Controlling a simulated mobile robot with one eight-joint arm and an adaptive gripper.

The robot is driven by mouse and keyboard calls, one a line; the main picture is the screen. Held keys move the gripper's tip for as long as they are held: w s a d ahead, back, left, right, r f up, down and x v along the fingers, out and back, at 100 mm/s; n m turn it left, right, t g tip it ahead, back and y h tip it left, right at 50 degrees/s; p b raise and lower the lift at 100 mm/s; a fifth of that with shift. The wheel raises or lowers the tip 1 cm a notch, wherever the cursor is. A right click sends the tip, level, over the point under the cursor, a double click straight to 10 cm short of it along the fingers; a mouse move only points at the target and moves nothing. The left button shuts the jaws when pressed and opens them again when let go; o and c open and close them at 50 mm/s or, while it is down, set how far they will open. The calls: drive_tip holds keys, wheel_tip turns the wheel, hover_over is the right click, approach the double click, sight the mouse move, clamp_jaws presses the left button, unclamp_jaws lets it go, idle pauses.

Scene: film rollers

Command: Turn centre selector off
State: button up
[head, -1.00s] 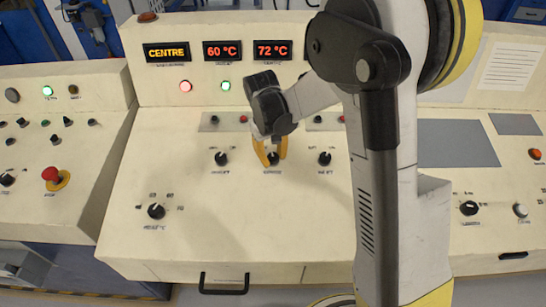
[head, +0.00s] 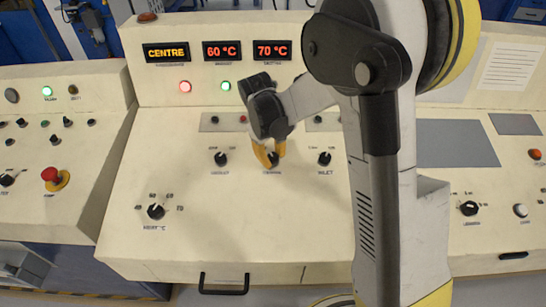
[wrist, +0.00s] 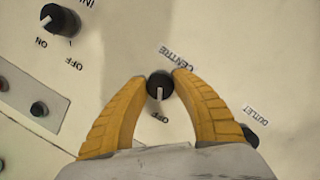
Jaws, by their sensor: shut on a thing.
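The centre selector is a small round black knob on the cream sloped panel, seen in the wrist view (wrist: 159,84) and, largely behind the fingers, in the head view (head: 273,160). Its white pointer line points down in the wrist view, toward a small, partly legible label that seems to read OFF. The label CENTRE lies above it there. My gripper (wrist: 159,86) has its two yellow fingers closed on either side of the knob, and it also shows in the head view (head: 268,156). The display (head: 166,53) reads CENTRE in yellow.
The outlet knob (head: 221,159) stands left of my gripper and the inlet knob (head: 325,158) right. In the wrist view the outlet knob (wrist: 250,137) is partly hidden by a finger. Small switches sit on a grey strip (head: 210,122) behind. The panel front is clear around the heat knob (head: 156,211).

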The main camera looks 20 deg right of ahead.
drive_tip(key=o, duration=1.2)
drive_tip(key=r, duration=0.4)
drive_tip(key=a+r, duration=0.1)
drive_tip(key=r, duration=0.3)
drive_tip(key=a+r, duration=0.1)
drive_tip(key=r, duration=0.3)
drive_tip(key=shift+s, duration=0.15)
